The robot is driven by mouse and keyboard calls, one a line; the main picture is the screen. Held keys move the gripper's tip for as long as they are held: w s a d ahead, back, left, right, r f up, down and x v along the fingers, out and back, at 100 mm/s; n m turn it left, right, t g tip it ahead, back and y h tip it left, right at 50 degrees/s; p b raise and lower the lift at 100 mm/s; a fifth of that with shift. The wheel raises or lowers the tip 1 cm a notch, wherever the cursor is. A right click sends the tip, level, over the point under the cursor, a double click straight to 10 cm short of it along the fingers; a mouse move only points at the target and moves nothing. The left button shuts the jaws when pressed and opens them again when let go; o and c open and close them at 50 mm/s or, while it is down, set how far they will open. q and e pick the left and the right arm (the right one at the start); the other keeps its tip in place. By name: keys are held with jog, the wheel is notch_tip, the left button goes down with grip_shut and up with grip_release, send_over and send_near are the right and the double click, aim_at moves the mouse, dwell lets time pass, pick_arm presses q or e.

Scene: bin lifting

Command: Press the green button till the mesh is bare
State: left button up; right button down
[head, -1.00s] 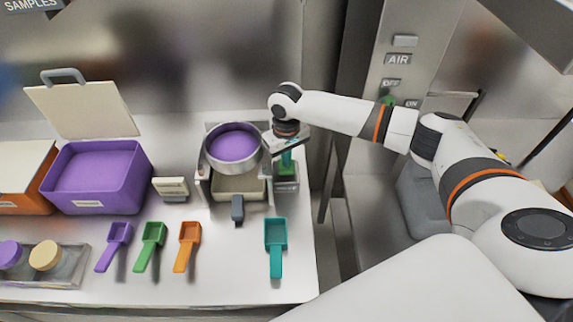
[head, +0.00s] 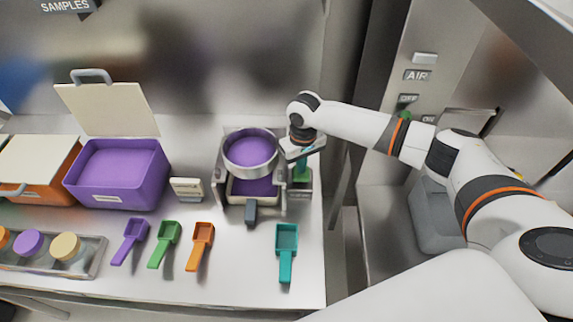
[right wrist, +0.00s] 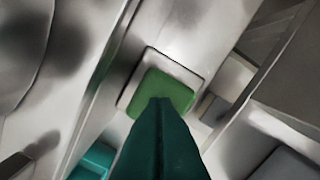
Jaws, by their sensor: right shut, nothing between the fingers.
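The round sieve (head: 250,174) sits in its frame with purple powder (head: 250,151) over its mesh; no bare mesh shows. The pan below (head: 254,198) it holds purple powder too. My right gripper (head: 301,170) points down over the button box (head: 301,188) at the right of the sieve stand. Its teal fingers are shut and empty. In the right wrist view the fingertips (right wrist: 161,101) overlap the near edge of the green button (right wrist: 176,87); they look in contact, but the exact contact is hidden. My left gripper is not in view.
An open purple bin (head: 117,186) and an orange bin (head: 60,184) stand at the left. Purple, green, orange and teal scoops (head: 286,240) lie along the front. A small label stand (head: 187,190) is left of the sieve. A tray (head: 97,258) holds several round pieces.

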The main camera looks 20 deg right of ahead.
jog(key=shift+f, duration=0.15)
dwell(0.3)
jog(key=shift+f, duration=0.55)
jog(key=shift+r+p, duration=0.7)
jog(key=shift+p, duration=0.2)
jog(key=shift+f+b, duration=0.35)
jog(key=shift+f, duration=0.3)
jog(key=shift+r+p, duration=0.75)
jog(key=shift+p, duration=0.35)
jog(key=shift+f, duration=0.2)
